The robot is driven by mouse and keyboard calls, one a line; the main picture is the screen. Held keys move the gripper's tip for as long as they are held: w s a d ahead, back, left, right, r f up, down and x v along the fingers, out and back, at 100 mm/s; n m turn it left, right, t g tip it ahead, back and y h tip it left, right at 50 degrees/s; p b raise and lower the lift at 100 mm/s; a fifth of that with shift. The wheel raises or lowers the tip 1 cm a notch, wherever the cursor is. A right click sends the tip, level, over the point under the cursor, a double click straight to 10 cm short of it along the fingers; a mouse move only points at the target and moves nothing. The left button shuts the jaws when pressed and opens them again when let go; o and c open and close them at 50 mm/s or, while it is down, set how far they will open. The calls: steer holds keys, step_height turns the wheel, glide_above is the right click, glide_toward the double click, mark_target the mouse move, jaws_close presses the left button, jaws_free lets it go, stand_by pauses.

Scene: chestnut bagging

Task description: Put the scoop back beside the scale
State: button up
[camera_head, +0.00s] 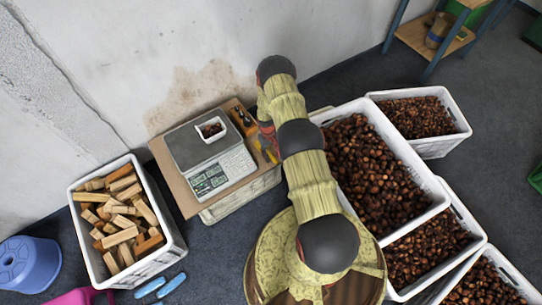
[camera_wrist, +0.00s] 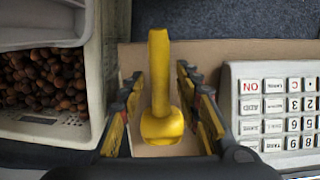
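The yellow scoop (camera_wrist: 160,85) shows in the wrist view, its long handle pointing up the picture and a rounder part near my gripper's palm. My gripper (camera_wrist: 160,92) has a finger on each side of it, with visible gaps between fingers and scoop, so it is open around the scoop. The scoop is over the cardboard (camera_wrist: 205,55) beside the scale (camera_wrist: 232,115); whether it rests there I cannot tell. In the head view my gripper (camera_head: 265,148) is low at the right side of the scale (camera_head: 195,150). The scoop is hard to separate from my fingers there.
A small tray of chestnuts (camera_head: 211,129) sits on the scale. Crates of chestnuts (camera_head: 437,195) stand at right, close to my gripper. A crate of wood blocks (camera_head: 154,262) and a blue stool (camera_head: 25,262) are at left.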

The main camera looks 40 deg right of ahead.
steer(key=w+a+r+t+p, duration=0.15)
steer(key=w+r, duration=0.25)
steer(key=r, duration=1.3)
steer(key=w+a+r+p, duration=0.2)
steer(key=w+r, duration=0.1)
steer(key=r, duration=1.5)
steer(key=s+a+r+t+h, duration=0.15)
steer(key=a+r, duration=0.25)
steer(key=r, duration=0.6)
steer(key=s+a+r+y, duration=0.1)
steer(key=s+a+r, duration=0.15)
steer(key=r, duration=0.75)
steer(key=s+a+r+t, duration=0.2)
steer(key=s+a+r, duration=0.6)
steer(key=s+r, duration=0.5)
steer(key=s+a+r+t, duration=0.1)
steer(key=s+a+r, duration=0.2)
steer(key=s, duration=0.4)
steer(key=s+a+r+t, duration=0.1)
steer(key=s+a+r, duration=0.1)
steer(key=s, duration=0.5)
steer(key=shift+s+a+r+n, duration=0.3)
steer(key=shift+a+r, duration=0.1)
steer(key=shift+r, duration=0.15)
steer(key=shift+c, duration=0.4)
